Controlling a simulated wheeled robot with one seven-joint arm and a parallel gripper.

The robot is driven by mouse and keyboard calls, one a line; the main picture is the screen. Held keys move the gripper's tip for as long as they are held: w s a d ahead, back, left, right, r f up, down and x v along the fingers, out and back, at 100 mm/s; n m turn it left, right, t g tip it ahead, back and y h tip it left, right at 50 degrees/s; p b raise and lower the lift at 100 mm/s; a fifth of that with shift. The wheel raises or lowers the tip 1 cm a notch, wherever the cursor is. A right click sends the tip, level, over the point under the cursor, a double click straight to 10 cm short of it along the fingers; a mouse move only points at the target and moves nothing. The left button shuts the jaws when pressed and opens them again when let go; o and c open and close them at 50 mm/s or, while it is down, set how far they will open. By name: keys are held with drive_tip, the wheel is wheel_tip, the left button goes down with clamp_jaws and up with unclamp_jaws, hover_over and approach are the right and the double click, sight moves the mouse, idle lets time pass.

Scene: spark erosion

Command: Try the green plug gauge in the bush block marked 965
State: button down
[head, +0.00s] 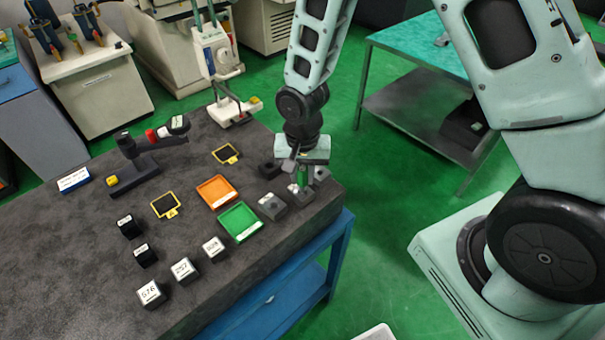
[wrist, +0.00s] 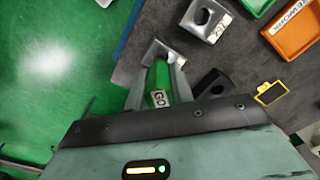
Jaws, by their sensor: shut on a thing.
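My gripper (head: 299,182) is at the right end of the dark bench, shut on the green plug gauge (head: 303,178). In the wrist view the gauge's "GO" tag (wrist: 158,98) shows between the fingers. A grey block (head: 301,193) lies right below the gripper; whether the gauge touches or enters it is hidden. A grey bush block with a hole and a label (head: 271,206) stands just left; it also shows in the wrist view (wrist: 206,18), its number unclear. I cannot read 965 on any block.
A green tray (head: 240,222) and an orange tray (head: 216,192) lie to the left. Labelled blocks (head: 151,293) line the front edge. A black stand (head: 135,160) is further left. The bench's right edge is close.

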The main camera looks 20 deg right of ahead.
drive_tip(key=shift+r+p, duration=0.75)
drive_tip(key=shift+r, duration=0.4)
